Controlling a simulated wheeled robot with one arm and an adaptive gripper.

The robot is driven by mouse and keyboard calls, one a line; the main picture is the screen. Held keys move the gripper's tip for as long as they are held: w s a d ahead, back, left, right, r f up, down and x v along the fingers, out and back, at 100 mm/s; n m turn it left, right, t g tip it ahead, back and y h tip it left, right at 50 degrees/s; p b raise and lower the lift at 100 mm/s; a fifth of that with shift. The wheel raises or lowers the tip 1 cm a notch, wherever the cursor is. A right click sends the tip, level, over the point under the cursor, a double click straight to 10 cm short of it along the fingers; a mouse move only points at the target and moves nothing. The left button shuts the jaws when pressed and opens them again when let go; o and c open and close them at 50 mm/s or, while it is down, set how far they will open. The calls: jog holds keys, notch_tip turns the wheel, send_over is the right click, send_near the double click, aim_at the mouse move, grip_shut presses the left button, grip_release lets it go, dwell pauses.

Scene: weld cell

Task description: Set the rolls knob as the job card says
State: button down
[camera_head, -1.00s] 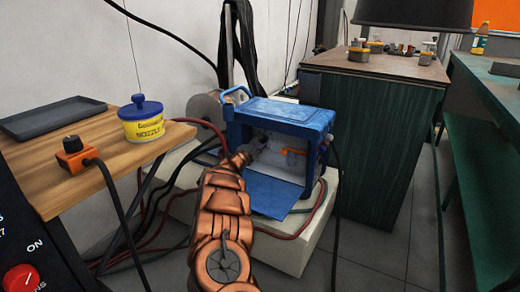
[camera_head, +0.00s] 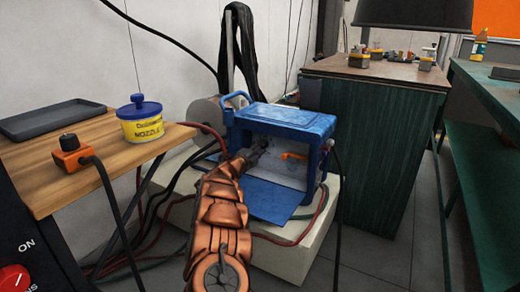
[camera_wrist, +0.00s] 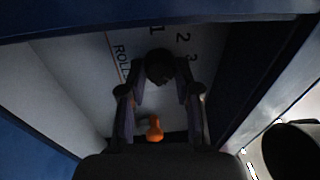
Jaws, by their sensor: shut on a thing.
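The blue feeder box (camera_head: 285,115) stands open on the pale plinth, its front flap (camera_head: 272,203) folded down. My gripper (camera_head: 260,146) reaches inside it, left of an orange lever (camera_head: 294,156). In the wrist view, my gripper (camera_wrist: 160,82) has its fingers on either side of a round black knob (camera_wrist: 160,66) and is shut on it. The panel (camera_wrist: 95,75) behind carries the partly hidden word "ROLL" and the numbers 1, 2 and 3 around the knob. The knob's pointer is too dark to make out. The orange lever (camera_wrist: 155,129) shows below the knob.
The box's walls close in around my arm. A wooden shelf (camera_head: 105,165) at left holds a yellow nozzle tub (camera_head: 143,122), a dark tray and an orange switch box (camera_head: 72,157). Cables hang below it. A dark green cabinet (camera_head: 375,170) stands at right.

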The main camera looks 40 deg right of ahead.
jog(key=c, duration=0.8)
grip_release()
jog(key=v, duration=1.2)
